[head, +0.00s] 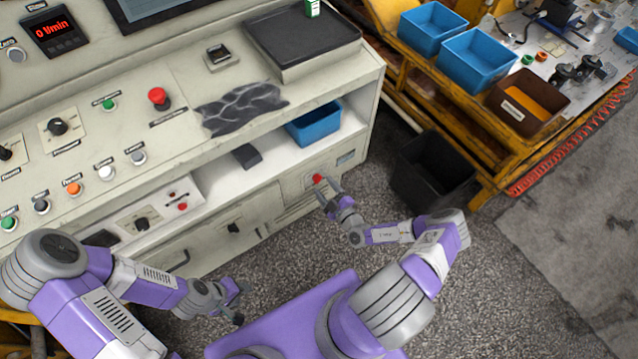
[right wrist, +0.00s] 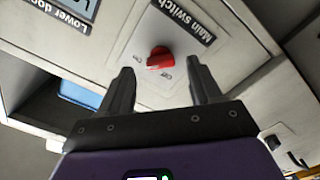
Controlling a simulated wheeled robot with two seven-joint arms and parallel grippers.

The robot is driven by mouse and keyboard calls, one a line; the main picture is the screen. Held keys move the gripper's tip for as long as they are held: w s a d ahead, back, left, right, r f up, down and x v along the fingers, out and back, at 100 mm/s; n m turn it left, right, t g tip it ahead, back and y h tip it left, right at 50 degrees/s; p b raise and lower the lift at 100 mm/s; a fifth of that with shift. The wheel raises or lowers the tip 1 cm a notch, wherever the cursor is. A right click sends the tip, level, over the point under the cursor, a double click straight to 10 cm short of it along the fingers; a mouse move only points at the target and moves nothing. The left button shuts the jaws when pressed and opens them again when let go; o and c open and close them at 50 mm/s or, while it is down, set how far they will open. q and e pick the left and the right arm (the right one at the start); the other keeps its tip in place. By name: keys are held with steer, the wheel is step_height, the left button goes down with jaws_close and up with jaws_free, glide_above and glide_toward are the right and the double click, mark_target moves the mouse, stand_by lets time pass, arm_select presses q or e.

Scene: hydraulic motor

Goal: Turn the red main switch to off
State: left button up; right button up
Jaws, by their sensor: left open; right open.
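The red main switch (head: 317,178) is a small knob on the lower front of the cream control cabinet. In the right wrist view the red main switch (right wrist: 160,58) sits on a light plate under an upside-down "Main switch" label (right wrist: 185,18), with small position markings beside it. My right gripper (head: 328,194) is open in front of the switch. In the right wrist view the knob appears between its two fingertips (right wrist: 160,66); I cannot tell whether they touch it. My left gripper (head: 234,300) is open and empty, low in front of the cabinet.
The cabinet's console (head: 120,140) carries several buttons, including a red mushroom button (head: 158,97). A blue bin (head: 314,124) stands on the open shelf above the switch. A black bin (head: 432,172) stands on the floor to the right, by a yellow workbench (head: 470,138).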

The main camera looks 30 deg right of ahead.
mark_target(320, 181)
steer(key=shift+w+a, duration=0.15)
steer(key=shift+w, duration=1.35)
steer(key=c, duration=1)
